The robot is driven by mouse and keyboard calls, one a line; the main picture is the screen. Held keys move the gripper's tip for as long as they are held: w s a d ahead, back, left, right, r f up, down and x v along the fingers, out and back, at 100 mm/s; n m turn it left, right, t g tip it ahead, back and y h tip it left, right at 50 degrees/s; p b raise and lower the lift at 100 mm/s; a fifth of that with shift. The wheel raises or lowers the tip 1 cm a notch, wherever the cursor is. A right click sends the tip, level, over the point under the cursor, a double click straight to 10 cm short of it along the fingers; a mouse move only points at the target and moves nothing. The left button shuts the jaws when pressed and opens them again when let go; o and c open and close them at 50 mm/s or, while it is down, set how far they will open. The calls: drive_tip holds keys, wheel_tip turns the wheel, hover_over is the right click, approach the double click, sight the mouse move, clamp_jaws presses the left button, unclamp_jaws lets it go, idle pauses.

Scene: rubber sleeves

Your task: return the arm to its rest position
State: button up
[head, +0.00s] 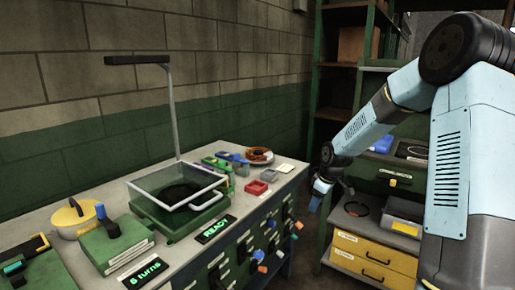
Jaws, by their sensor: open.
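My arm (373,122) is light blue with black joints. It comes in from the right of the head view and reaches left and down. My gripper (318,194) hangs at its end, just off the right end of the workbench and in front of the shelves. It is small in the picture. I see nothing held between its fingers.
The workbench (284,178) carries a green device with a clear raised cover (178,184), a "READY" display (216,229), a "5 turns" display (144,271) and a red tray (257,188). Tools hang on its front. Shelves with yellow drawers (362,249) stand behind my gripper.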

drive_tip(key=s+r+m+t+h, duration=0.1)
drive_tip(key=s+r+m+h, duration=0.3)
drive_tip(key=s+r, duration=1.45)
drive_tip(key=s+r+m+t+y, duration=0.1)
drive_tip(key=s+r+m, duration=0.2)
drive_tip(key=s, duration=0.6)
drive_tip(key=s+d+r+m+t+y, duration=0.1)
drive_tip(key=s+r+m, duration=0.2)
drive_tip(key=s, duration=0.6)
drive_tip(key=shift+s+d, duration=0.25)
drive_tip(key=shift+s, duration=0.15)
